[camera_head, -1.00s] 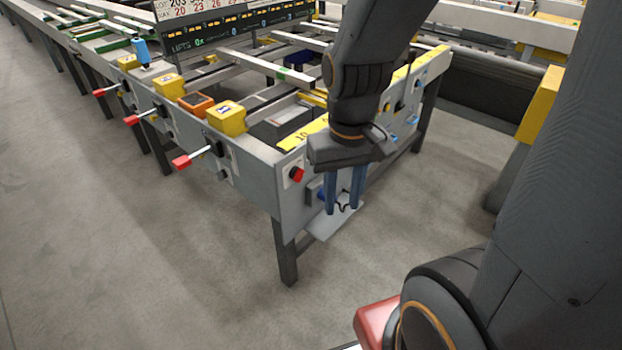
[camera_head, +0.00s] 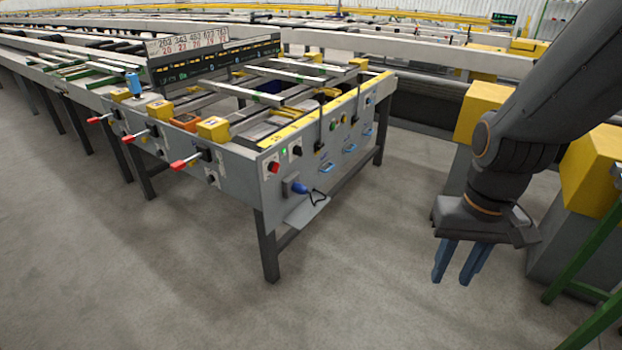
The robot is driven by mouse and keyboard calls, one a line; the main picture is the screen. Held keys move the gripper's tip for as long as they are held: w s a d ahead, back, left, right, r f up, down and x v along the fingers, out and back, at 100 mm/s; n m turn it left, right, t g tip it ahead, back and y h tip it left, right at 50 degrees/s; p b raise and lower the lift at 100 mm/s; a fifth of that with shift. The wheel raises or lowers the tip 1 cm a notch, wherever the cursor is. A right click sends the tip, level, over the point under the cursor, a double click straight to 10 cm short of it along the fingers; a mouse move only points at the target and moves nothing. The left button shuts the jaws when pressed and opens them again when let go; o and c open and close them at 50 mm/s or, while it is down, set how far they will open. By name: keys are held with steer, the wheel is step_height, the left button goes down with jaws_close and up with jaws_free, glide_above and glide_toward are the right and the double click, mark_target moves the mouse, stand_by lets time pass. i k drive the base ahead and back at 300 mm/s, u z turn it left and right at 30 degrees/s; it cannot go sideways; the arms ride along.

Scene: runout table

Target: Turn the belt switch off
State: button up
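The runout table's end panel (camera_head: 330,165) carries several controls. Near its left corner are a red button (camera_head: 273,167), a small lit green lamp (camera_head: 284,153) and a black knob (camera_head: 297,151). Further right are more small knobs and buttons. No readable label marks which is the belt switch, and I cannot tell its position. My gripper (camera_head: 451,281) hangs to the right of the table, well apart from the panel, with its blue fingers pointing down. The fingers are apart, with nothing seen between them.
A blue plug (camera_head: 299,188) with a black cable sits low on the panel above a small shelf. Red-tipped levers (camera_head: 186,162) stick out from the table's left side. Yellow blocks (camera_head: 482,112) stand behind my arm. The floor (camera_head: 370,260) between table and gripper is clear.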

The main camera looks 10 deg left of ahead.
mark_target(273, 166)
steer(key=u, duration=0.75)
steer(key=i, duration=0.85)
steer(key=u, duration=0.7)
